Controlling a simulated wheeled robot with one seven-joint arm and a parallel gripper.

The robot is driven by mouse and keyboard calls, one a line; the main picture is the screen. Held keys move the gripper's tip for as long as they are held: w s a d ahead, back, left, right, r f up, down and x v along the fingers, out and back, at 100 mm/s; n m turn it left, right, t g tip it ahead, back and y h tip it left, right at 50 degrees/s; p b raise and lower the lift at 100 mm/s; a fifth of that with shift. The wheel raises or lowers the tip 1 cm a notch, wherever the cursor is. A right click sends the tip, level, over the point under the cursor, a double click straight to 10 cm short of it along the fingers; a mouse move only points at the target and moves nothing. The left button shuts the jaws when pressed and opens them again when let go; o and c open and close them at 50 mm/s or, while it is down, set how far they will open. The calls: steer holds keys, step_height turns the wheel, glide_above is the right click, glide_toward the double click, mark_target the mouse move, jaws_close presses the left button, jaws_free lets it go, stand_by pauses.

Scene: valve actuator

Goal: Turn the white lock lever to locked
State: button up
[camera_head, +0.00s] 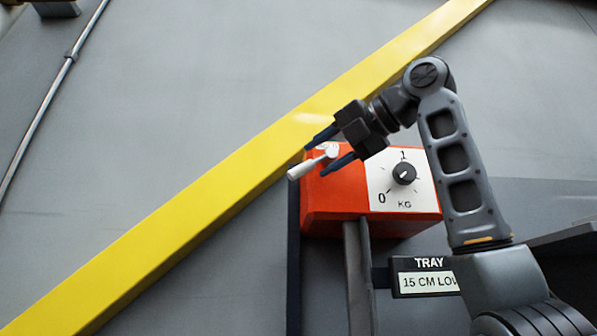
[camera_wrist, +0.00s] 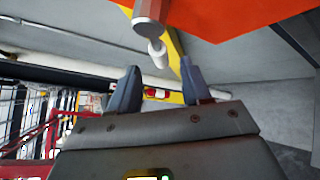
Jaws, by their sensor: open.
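The white lock lever (camera_head: 306,168) sticks out to the lower left from a round pivot at the top left of an orange-red box (camera_head: 335,200). In the wrist view the lever (camera_wrist: 158,52) hangs from its hub (camera_wrist: 148,27), near the top. My gripper (camera_head: 315,161) is open, and its two dark fingers straddle the lever in the head view. In the wrist view my gripper (camera_wrist: 159,70) shows the lever's end between the fingertips or just beyond them. I see no clear contact, and the exact depth cannot be told.
The box has a white dial plate with a black knob (camera_head: 404,174) marked KG. A grey post (camera_head: 358,270) and a TRAY sign (camera_head: 428,279) are below. A yellow diagonal bar (camera_head: 230,185) runs close behind the gripper.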

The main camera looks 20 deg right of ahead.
mark_target(307, 167)
steer(key=p+x, duration=0.1)
steer(key=x, duration=0.5)
steer(key=shift+w+a+f+p, duration=0.1)
steer(key=shift+w+p, duration=0.15)
steer(key=shift+p, duration=0.05)
steer(key=shift+c, duration=0.5)
jaws_close()
